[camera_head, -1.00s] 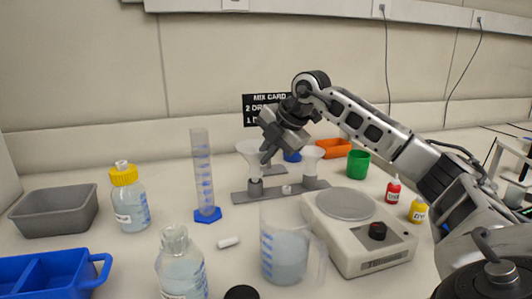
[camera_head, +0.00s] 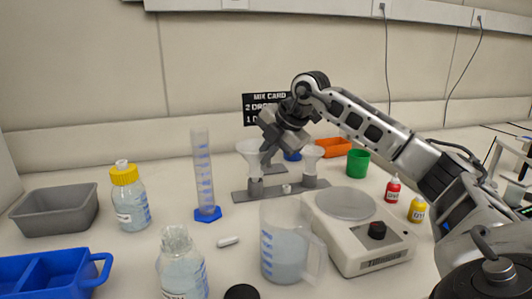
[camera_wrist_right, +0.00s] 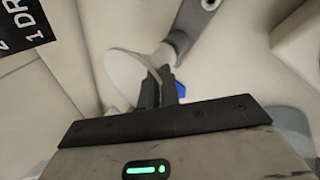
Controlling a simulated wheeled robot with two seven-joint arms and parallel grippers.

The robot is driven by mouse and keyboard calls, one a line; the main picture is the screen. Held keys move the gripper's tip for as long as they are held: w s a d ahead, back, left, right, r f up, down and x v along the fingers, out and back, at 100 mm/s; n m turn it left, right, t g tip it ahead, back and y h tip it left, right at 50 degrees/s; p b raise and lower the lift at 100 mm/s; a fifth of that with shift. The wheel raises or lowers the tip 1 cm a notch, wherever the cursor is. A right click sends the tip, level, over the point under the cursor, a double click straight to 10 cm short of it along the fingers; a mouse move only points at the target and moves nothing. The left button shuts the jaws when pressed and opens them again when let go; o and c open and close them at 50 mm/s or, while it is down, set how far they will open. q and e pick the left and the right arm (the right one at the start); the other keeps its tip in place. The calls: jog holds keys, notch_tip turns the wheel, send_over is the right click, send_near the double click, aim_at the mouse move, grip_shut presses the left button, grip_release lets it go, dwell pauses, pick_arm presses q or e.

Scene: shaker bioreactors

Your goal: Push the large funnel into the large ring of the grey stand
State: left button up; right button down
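The large white funnel (camera_head: 249,150) stands upright at the left end of the grey stand (camera_head: 280,191), with its stem at the left ring. How deep the stem sits is hard to tell. My right gripper (camera_head: 268,156) reaches down to the funnel's right side. In the right wrist view the two dark fingers (camera_wrist_right: 161,84) are close together, with the edge of the large funnel (camera_wrist_right: 125,72) between them. They look shut on its wall. A smaller white funnel (camera_head: 311,155) stands at the stand's right end. My left gripper is out of view.
A graduated cylinder (camera_head: 203,175) stands left of the stand. A beaker (camera_head: 285,245) and a stirrer plate (camera_head: 362,232) stand in front. An orange tray (camera_head: 333,147) and green cup (camera_head: 358,163) are behind right. A card (camera_head: 262,106) stands behind the gripper.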

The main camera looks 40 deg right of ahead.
jog(key=shift+f+b, duration=0.35)
jog(key=shift+f, duration=0.35)
dwell(1.0)
jog(key=c, duration=1.6)
grip_release()
jog(key=shift+o, duration=0.2)
jog(key=p+v, duration=0.1)
jog(key=v, duration=1.5)
jog(key=shift+p, duration=0.3)
jog(key=shift+a, duration=0.1)
